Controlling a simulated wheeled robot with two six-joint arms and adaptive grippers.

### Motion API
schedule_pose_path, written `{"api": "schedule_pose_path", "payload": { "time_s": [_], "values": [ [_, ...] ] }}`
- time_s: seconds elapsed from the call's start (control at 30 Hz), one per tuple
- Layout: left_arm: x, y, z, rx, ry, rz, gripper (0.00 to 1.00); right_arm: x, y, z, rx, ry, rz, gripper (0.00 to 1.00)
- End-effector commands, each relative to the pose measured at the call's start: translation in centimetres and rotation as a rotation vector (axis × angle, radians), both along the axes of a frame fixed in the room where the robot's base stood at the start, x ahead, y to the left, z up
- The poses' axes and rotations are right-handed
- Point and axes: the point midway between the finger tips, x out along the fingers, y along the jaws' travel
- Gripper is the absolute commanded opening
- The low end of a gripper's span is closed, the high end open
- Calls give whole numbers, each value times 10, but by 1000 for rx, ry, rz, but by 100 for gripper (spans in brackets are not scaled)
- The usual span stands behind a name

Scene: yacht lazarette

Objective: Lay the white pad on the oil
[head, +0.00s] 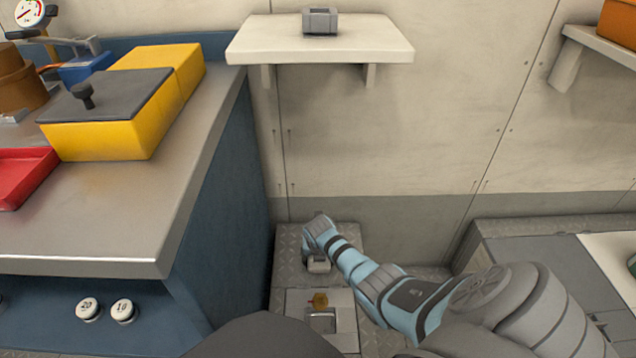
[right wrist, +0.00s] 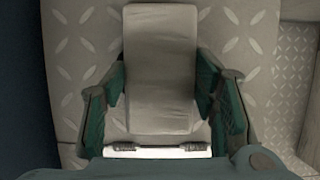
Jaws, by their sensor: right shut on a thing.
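In the head view my right gripper (head: 318,254) reaches down to the low tread-plate step by the blue counter. In the right wrist view my right gripper (right wrist: 161,88) is shut on the pale, block-like white pad (right wrist: 161,68), with a teal finger on each side. The pad also shows in the head view as a small light shape (head: 318,265), partly hidden by the gripper. A small orange-brown patch, apparently the oil (head: 318,299), lies on the pale panel in front of the gripper. Whether the pad touches the step is unclear. My left gripper is not in view.
A metal-framed fitting (head: 322,320) sits just nearer than the oil. The blue counter (head: 228,190) stands close on the left, carrying a yellow box (head: 105,135) and red tray (head: 22,172). A wall shelf (head: 320,45) holds a grey block (head: 320,21). A grey bench (head: 535,255) stands right.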

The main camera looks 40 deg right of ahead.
Motion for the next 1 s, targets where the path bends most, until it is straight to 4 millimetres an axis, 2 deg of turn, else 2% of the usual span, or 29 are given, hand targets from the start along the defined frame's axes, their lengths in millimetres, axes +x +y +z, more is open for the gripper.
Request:
{"api": "schedule_pose_path", "payload": {
  "time_s": [0.4,0.43,0.57,0.87,1.0],
  "values": [
    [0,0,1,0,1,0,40,-2,1,-6,0,0,0,34],
    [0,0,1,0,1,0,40,-2,1,-6,0,0,0,55],
    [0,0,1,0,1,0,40,-2,1,-6,0,0,0,76],
    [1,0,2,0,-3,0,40,-2,1,-6,0,0,0,77],
    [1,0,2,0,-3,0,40,-4,2,1,-1,-1,0,77]
  ]
}}
